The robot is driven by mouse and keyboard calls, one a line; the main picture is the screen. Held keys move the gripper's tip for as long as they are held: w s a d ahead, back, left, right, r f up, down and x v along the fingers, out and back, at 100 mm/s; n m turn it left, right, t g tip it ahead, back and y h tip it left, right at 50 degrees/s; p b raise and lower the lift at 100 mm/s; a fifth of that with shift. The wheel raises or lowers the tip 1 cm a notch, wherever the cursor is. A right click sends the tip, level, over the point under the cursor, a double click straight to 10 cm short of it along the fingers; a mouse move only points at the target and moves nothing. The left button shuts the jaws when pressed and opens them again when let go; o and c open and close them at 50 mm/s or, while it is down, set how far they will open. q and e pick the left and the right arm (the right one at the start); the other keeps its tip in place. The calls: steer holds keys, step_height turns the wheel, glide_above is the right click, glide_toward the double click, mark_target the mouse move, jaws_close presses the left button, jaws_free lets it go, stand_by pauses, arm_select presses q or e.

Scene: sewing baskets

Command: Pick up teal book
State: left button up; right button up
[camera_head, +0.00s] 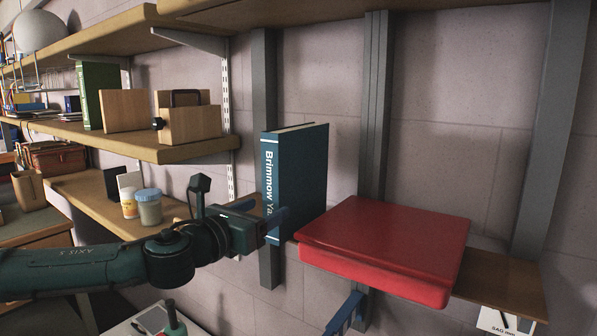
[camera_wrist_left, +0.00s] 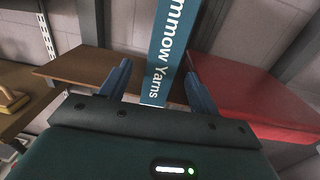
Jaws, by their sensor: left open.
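The teal book (camera_head: 300,180) stands upright with its lettered spine facing my left arm, left of the red case. In the left wrist view its spine (camera_wrist_left: 172,45) reads "mmow Yarns" and lies between my two blue fingers. My left gripper (camera_head: 272,220) is open at the lower part of the spine; the fingers (camera_wrist_left: 157,78) flank it, with a visible gap on the left side. Whether the right-hand finger touches it, I cannot tell. Part of what looks like my right gripper (camera_head: 345,314) shows low in the head view, mostly cut off.
A red case (camera_head: 385,240) lies right of the book on a brown shelf board (camera_head: 500,283). Wooden shelves (camera_head: 130,140) at left hold boxes, a green book (camera_head: 100,90) and jars (camera_head: 148,207). Grey uprights (camera_head: 374,100) stand against the wall behind.

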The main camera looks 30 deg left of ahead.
mark_target(286, 200)
arm_select(q)
steer(key=shift+w+d+f+p, duration=0.1)
steer(key=shift+w+p, duration=0.55)
steer(key=shift+w, duration=1.4)
steer(key=shift+w+d+f+p, duration=0.1)
steer(key=shift+w+p, duration=0.5)
steer(key=shift+w, duration=1.45)
steer(key=shift+c, duration=0.4)
jaws_close()
